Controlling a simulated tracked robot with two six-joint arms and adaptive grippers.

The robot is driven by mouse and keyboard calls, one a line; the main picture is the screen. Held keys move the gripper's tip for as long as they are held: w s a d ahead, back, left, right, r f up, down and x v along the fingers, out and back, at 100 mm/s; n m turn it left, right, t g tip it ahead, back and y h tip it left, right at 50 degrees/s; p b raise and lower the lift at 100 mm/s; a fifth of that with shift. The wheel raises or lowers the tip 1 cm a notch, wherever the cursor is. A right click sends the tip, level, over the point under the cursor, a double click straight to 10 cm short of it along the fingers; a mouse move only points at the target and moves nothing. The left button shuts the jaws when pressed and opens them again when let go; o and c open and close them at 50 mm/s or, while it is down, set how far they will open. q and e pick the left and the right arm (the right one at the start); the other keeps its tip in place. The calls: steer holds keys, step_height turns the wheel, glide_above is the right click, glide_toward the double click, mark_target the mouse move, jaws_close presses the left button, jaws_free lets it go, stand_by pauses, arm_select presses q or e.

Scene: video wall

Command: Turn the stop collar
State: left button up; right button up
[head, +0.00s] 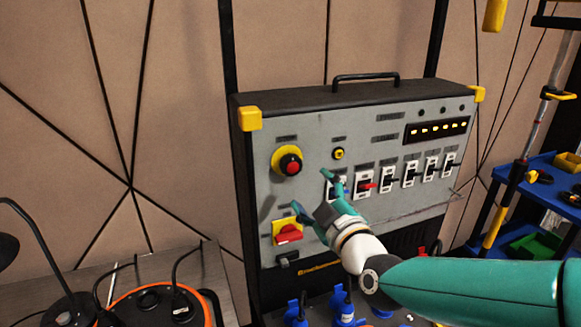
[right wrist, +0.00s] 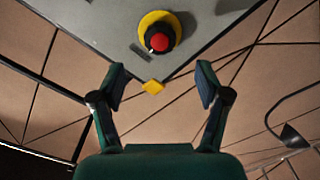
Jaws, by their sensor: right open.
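The stop collar (head: 278,165) is a round yellow ring on the upper left of the grey panel, with a dark ring and a red button (head: 291,165) at its middle. In the right wrist view, the yellow collar (right wrist: 149,20) and its red button (right wrist: 159,42) show beyond the fingertips, near the top middle. My right gripper (head: 313,193) is open and empty, in front of the panel, below and to the right of the collar in the head view. Its fingers (right wrist: 160,80) are spread wide and apart from the collar. My left gripper is not in view.
Below the collar is a red rotary switch (head: 289,234) on a yellow plate. Several breaker switches (head: 409,174) line the panel's right side. Yellow corner caps (head: 249,118) mark the box. Blue plugs (head: 296,311) stand below; a blue shelf (head: 541,192) is at the right.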

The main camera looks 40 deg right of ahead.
mark_target(295, 170)
steer(key=p+x, duration=0.2)
steer(key=x, duration=0.9)
steer(key=shift+w, duration=0.2)
steer(key=shift+c, duration=0.3)
